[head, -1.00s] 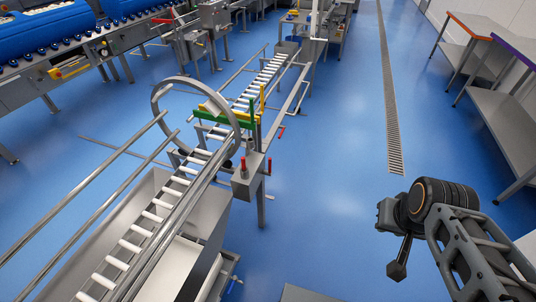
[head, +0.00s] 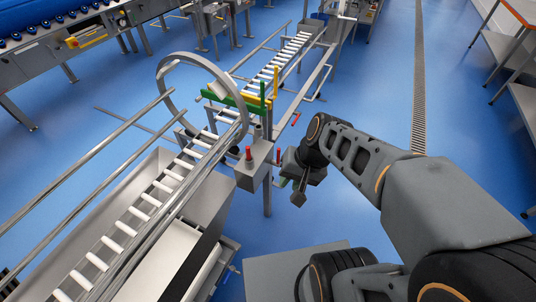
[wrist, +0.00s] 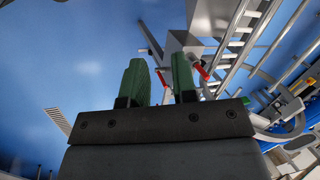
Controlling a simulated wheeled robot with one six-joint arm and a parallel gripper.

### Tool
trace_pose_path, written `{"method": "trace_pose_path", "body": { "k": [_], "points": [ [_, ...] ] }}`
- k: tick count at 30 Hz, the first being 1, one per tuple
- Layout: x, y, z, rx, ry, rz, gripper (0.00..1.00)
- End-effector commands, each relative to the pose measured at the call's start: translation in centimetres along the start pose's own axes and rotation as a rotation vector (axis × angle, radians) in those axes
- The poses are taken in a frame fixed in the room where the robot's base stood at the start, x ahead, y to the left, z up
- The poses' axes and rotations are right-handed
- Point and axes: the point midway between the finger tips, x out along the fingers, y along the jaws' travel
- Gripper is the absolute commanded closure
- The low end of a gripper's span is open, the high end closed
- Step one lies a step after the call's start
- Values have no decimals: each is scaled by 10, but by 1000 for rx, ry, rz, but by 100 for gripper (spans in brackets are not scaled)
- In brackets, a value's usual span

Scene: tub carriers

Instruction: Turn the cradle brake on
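The ring-shaped cradle (head: 163,84) stands around the roller track. A grey box (head: 254,172) is mounted beside it, with an upright red-topped lever (head: 249,153) on top. A second red handle (head: 278,156) shows at the box's right side; I cannot tell which of these is the cradle brake. My gripper (head: 285,182) is just right of the box, apart from it as far as I can see. In the wrist view, its two green fingers (wrist: 159,68) are spread with a gap between them. A red handle (wrist: 201,71) shows just beyond the right finger; its lower part is partly hidden.
The roller track (head: 160,188) runs away from me past yellow and green bars (head: 233,100). A side rail carries another red handle (head: 296,118). A steel trough (head: 190,225) fills the near left. Blue floor is open to the right, with a drain grate (head: 419,100).

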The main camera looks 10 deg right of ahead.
Motion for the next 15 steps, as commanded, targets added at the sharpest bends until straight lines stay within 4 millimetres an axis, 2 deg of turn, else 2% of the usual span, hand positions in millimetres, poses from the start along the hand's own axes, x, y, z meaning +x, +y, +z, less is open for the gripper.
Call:
{"method": "trace_pose_path", "body": {
  "k": [1, 3, 5, 9, 11, 15],
  "points": [
    [36, 1, 0, 121, -93, -89, 74],
    [67, -11, -4, 308, -217, -248, 74],
    [89, -21, -14, 475, -309, -392, 74],
    [130, -31, -58, 858, -462, -733, 74],
    [145, -25, -82, 1014, -493, -876, 74],
    [178, 8, -139, 1330, -493, -1175, 74]
  ]
}}
